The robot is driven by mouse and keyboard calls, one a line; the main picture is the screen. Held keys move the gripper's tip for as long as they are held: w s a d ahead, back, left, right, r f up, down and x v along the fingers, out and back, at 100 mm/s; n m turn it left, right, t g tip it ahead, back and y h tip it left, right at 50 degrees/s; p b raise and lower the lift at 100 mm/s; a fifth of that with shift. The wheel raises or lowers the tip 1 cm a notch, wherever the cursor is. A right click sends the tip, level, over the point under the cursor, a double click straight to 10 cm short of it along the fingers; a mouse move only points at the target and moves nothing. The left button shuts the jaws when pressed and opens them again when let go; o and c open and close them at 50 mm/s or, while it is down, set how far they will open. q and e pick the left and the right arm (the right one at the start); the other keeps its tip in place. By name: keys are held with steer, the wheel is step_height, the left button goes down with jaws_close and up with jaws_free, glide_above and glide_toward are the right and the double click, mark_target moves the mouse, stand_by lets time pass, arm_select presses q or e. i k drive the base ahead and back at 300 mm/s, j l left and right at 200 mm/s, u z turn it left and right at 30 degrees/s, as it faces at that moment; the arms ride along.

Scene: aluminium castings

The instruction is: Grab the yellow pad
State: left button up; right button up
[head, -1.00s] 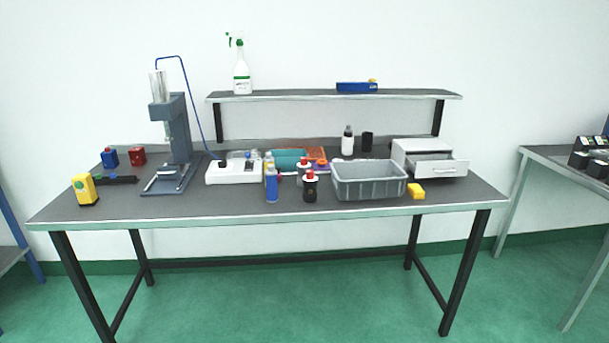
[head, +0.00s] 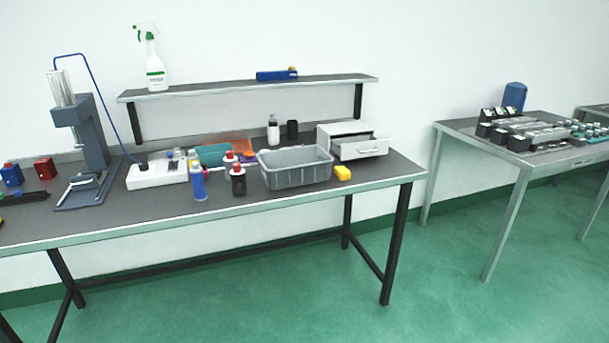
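The yellow pad (head: 343,173) is a small yellow block lying on the dark top of the workbench (head: 300,203), near its front edge toward the right end. It sits just right of the grey bin (head: 295,170) and in front of the white drawer unit (head: 352,143). It looks unobstructed from here. Neither of my grippers shows in the head view.
The drawer (head: 375,149) of the white unit is partly open. Several bottles, including a blue one (head: 198,183), stand left of the bin. A press (head: 85,150) stands farther left. A second table (head: 530,150) with metal parts is at right. Green floor in front is clear.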

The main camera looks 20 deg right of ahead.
mark_target(343, 173)
steer(key=i+l, duration=1.2)
